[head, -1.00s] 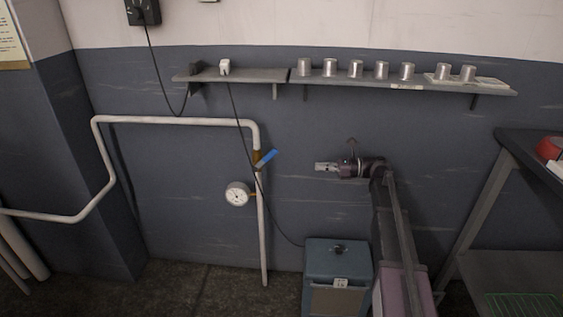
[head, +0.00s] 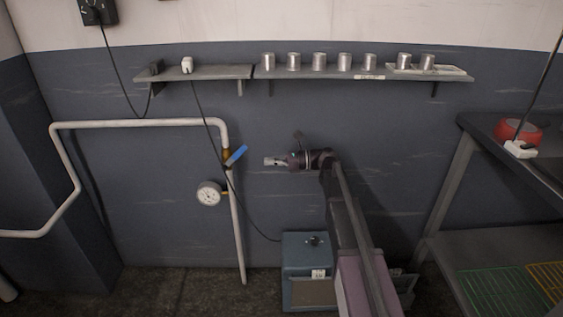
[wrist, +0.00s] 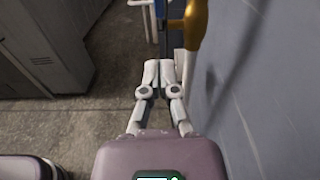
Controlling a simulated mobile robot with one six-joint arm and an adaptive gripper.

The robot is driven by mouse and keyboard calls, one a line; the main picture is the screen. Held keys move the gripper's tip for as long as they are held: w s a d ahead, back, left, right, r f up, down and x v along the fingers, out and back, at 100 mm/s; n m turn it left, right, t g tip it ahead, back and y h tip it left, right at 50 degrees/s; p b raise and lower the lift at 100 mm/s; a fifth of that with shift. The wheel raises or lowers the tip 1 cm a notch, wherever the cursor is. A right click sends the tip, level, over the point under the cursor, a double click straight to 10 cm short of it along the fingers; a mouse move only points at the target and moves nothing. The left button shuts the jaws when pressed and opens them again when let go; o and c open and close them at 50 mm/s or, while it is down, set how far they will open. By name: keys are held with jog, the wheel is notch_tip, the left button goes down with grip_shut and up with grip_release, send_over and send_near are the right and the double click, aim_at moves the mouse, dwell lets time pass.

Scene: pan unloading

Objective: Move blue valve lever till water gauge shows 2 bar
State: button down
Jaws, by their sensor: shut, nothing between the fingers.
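The blue valve lever (head: 237,155) angles up and to the right from a brass valve (head: 226,156) on a white pipe.
A wall shelf (head: 300,73) with several metal cups runs above. A blue-grey box (head: 307,260) stands on the floor below my arm. A black cable (head: 216,140) hangs past the valve. A metal table (head: 480,225) with a red object (head: 518,131) is at right.

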aim_at(234, 158)
jog(key=a+r+p, duration=0.2)
jog(key=a, duration=0.4)
jog(key=shift+r+p, duration=0.3)
jog(key=shift+p, duration=0.05)
jog(key=shift+w, duration=0.1)
jog(key=shift+a+r+p, duration=0.45)
jog(key=shift+r, duration=0.05)
jog(key=shift+d+f, duration=0.1)
